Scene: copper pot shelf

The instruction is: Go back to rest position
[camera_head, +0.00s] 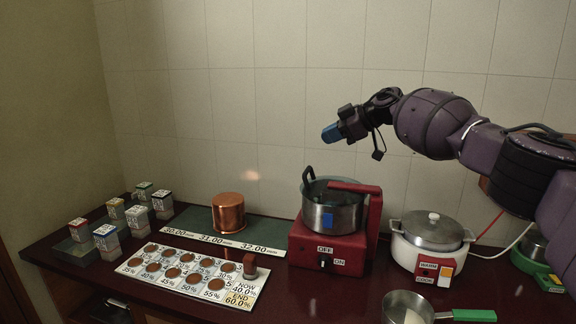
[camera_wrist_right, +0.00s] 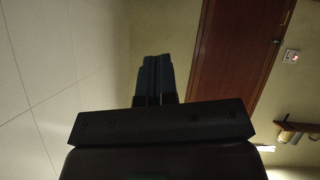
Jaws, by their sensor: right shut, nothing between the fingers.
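My right gripper (camera_head: 331,133) has blue fingertips and is raised in front of the tiled wall, above the red burner and its pot. Its purple arm comes in from the right. The fingers are together and empty; in the right wrist view the gripper (camera_wrist_right: 153,75) shows with its blue fingers side by side. My left gripper is not in view.
A steel pot (camera_head: 330,215) stands on a red burner (camera_head: 318,246). A white rice cooker (camera_head: 430,237), a saucepan (camera_head: 408,306) with a green handle, a copper pot (camera_head: 228,212), a marked board (camera_head: 190,268) and several small containers stand on the dark red counter.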

